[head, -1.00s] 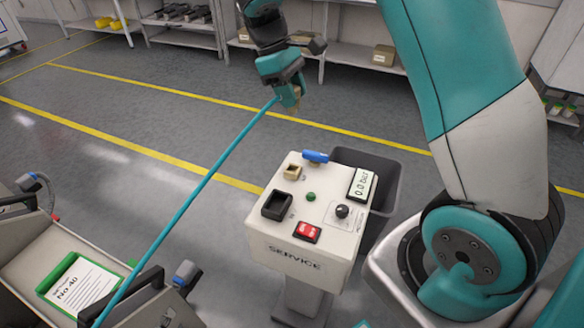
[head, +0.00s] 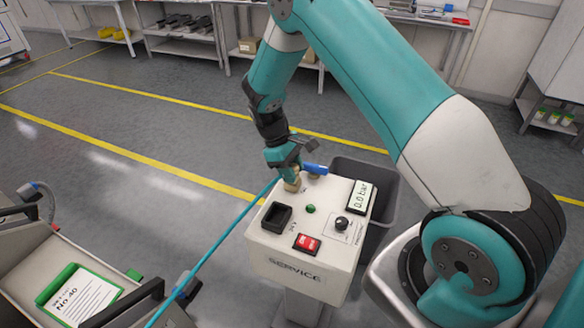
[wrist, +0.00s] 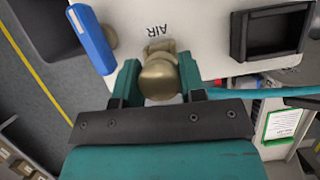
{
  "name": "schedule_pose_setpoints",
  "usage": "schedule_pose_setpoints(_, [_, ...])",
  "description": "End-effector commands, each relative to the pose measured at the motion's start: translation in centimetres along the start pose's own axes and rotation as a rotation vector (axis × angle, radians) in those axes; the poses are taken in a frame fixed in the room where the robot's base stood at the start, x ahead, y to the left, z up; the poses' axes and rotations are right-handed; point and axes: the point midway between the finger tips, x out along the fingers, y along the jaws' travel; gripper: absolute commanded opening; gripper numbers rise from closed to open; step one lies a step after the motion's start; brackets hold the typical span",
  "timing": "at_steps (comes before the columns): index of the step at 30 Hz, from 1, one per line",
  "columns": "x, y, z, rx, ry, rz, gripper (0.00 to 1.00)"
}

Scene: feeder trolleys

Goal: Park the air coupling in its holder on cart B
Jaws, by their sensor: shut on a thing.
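My gripper (head: 286,174) is shut on the brass air coupling (wrist: 160,78), with a finger on each side in the wrist view. The coupling (head: 292,186) is at the AIR port on the white service post (head: 310,272). The coupling covers the port, so I cannot tell whether it is fully seated. A teal hose (head: 215,245) runs from the coupling down left to the trolley (head: 25,262). The trolley carries a green-framed card marked No.40 (head: 80,297). No cart B label is readable, and I cannot make out the coupling's holder.
The post has a blue lever (head: 315,168), a black socket (head: 277,217), a red switch (head: 306,243), a knob (head: 341,223) and a display reading 0.0 bar (head: 361,195). A grey bin (head: 381,205) stands behind it. Open floor lies to the back left.

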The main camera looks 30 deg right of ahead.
Motion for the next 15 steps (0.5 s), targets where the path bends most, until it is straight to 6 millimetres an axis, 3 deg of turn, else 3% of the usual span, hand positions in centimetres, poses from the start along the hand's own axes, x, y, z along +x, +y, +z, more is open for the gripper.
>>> schedule_pose_setpoints(12, [0.59, 0.03, -0.27, 0.001, 0.001, 0.001, 0.0])
schedule_pose_setpoints(13, [0.54, 0.03, -0.25, 0.001, 0.001, 0.001, 0.42])
schedule_pose_setpoints(15, [0.49, 0.03, -0.23, 0.001, 0.002, 0.001, 0.58])
